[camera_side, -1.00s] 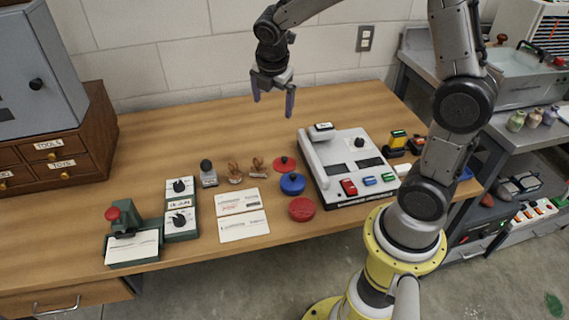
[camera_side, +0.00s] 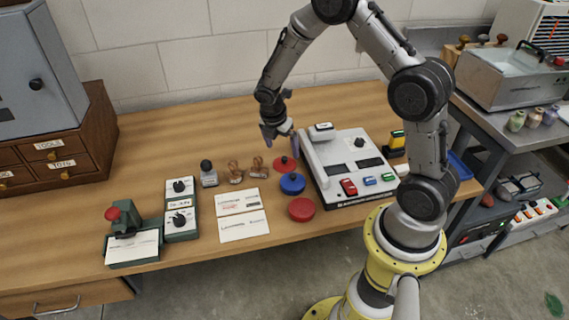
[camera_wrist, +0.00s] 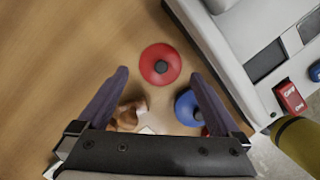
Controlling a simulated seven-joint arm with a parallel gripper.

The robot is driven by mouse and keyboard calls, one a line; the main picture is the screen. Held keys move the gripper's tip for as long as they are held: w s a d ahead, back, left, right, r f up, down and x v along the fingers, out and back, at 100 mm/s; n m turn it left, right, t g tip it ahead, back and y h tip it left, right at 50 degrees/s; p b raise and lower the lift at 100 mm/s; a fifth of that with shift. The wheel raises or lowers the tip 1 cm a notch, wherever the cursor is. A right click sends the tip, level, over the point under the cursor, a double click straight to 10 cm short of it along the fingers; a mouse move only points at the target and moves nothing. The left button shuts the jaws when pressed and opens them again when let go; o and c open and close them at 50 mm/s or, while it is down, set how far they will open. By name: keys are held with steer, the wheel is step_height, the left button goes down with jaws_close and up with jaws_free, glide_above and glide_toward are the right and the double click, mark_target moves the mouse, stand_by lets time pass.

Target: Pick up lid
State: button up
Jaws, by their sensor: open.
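A round red lid (camera_side: 285,166) with a dark knob lies on the wooden table, left of a pale machine. It also shows in the wrist view, where the red lid (camera_wrist: 149,71) is near the top centre, just beyond and between my fingertips. My gripper (camera_side: 281,146) is open with fingers pointing down, empty, above the lid and partly covering it in the side view. The lid appears apart from both fingers.
The pale machine (camera_side: 342,148) stands close on the right. A blue round piece (camera_side: 292,184) and another red round piece (camera_side: 302,209) lie nearer the table's front. Wooden-handled stamps (camera_side: 258,167) and paper cards (camera_side: 240,214) lie to the left. The table behind is clear.

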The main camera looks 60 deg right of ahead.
mark_target(284, 159)
steer(key=shift+a+x, duration=0.2)
steer(key=shift+x, duration=1.1)
steer(key=shift+a+x, duration=0.2)
steer(key=shift+x, duration=1.1)
steer(key=shift+s+f, duration=0.15)
steer(key=c, duration=1.5)
